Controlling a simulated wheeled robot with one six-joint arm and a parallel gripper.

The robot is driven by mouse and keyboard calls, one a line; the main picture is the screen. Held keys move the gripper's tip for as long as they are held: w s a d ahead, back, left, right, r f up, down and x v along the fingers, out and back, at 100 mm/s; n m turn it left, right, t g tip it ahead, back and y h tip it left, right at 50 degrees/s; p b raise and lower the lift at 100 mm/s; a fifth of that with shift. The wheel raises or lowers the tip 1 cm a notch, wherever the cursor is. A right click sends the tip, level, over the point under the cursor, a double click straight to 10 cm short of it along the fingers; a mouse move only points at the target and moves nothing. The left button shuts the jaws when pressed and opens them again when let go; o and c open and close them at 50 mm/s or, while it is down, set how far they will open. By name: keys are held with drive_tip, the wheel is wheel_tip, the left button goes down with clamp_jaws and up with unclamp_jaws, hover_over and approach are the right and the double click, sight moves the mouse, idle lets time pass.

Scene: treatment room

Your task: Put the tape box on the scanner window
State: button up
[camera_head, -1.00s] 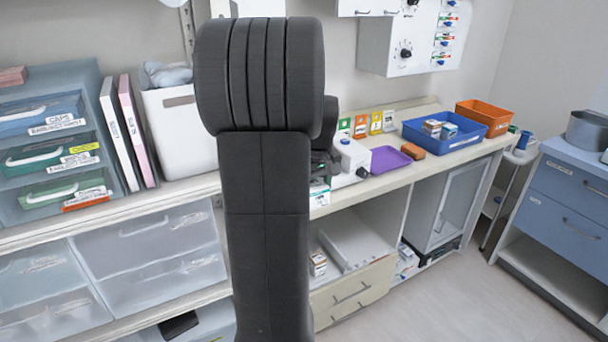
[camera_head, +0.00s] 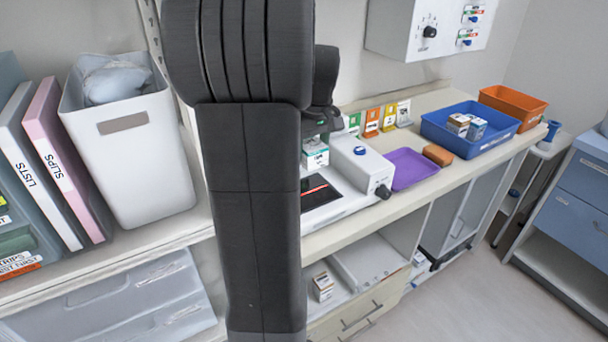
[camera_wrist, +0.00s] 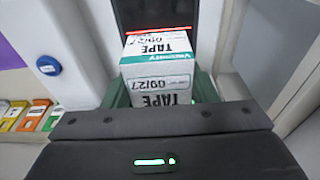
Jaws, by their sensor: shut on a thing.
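The tape box (camera_head: 315,153), white with a teal band, is in my gripper (camera_head: 318,138), above the counter. In the wrist view the tape box (camera_wrist: 157,65) shows its TAPE print between the green fingers of my gripper (camera_wrist: 160,95). The scanner (camera_head: 362,168) is a white machine on the counter. Its dark window (camera_head: 318,196), with a red line across it, lies below the box; my arm hides part of it. In the wrist view the window (camera_wrist: 150,14) and its red line are just beyond the box. The box appears apart from the window.
A purple tray (camera_head: 408,168) and a brown block (camera_head: 437,154) lie right of the scanner. A blue bin (camera_head: 470,145) holds small boxes. Coloured cards (camera_head: 372,122) stand behind the scanner. A white bin (camera_head: 140,165) stands left of my arm.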

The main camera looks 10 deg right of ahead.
drive_tip(key=f, duration=0.6)
drive_tip(key=shift+w+f, duration=0.25)
drive_tip(key=shift+w, duration=0.05)
drive_tip(key=shift+f, duration=1.7)
drive_tip(key=shift+f, duration=0.1)
drive_tip(key=shift+f, duration=0.15)
drive_tip(key=o, duration=1)
drive_tip(key=r, duration=0.4)
drive_tip(key=s+r, duration=0.1)
drive_tip(key=r, duration=0.7)
drive_tip(key=shift+s+d+r, duration=0.2)
drive_tip(key=shift+s+d, duration=0.1)
drive_tip(key=shift+s, duration=0.1)
